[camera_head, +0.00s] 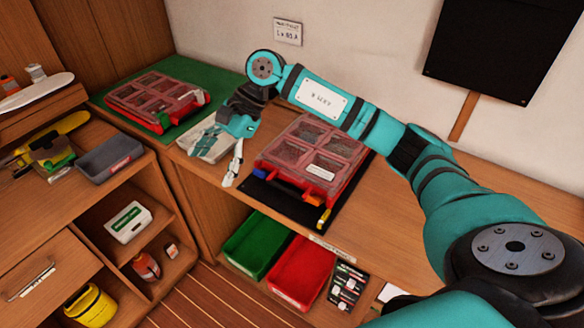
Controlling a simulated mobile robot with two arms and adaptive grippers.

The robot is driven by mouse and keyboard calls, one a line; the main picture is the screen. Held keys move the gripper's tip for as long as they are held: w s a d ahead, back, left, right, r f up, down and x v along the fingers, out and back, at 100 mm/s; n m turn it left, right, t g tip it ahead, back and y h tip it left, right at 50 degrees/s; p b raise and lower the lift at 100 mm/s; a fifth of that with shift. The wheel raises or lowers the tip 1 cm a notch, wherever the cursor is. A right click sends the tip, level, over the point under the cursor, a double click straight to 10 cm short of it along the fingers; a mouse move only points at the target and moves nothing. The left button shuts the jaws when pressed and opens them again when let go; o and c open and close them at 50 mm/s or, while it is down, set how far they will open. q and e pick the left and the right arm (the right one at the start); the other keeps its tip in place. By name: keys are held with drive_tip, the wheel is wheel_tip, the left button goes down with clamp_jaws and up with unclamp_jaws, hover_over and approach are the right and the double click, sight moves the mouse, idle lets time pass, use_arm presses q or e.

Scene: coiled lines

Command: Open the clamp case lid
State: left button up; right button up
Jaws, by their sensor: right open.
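A red case (310,150) with a clear, divided lid stands on a black mat in the middle of the bench. Its lid looks shut, and a white label lies on the lid's front part. A second red case (155,101) with a clear lid stands on a green mat at the back left, also looking shut. I cannot tell which of them is the clamp case. My right gripper (219,158) is open and empty, pointing down just left of the middle case and apart from it. My left gripper is not in view.
A pale tray (194,152) sits under my right gripper. A grey bin (110,155) is on the left bench. A green bin (258,247) and a red bin (299,272) are on a shelf below. Bare bench shows right of the middle case.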

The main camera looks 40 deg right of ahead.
drive_tip(key=d+r+n+h, duration=0.1)
drive_tip(key=d+r+h, duration=0.3)
drive_tip(key=d, duration=0.8)
drive_tip(key=r+h, duration=0.2)
drive_tip(key=h, duration=0.2)
hover_over(291, 173)
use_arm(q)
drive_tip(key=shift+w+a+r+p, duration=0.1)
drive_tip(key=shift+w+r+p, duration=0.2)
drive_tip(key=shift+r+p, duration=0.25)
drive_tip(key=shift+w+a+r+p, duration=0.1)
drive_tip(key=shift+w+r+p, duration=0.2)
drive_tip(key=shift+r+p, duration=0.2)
use_arm(e)
wheel_tip(291, 173, down, 18)
drive_tip(key=shift+r, duration=0.2)
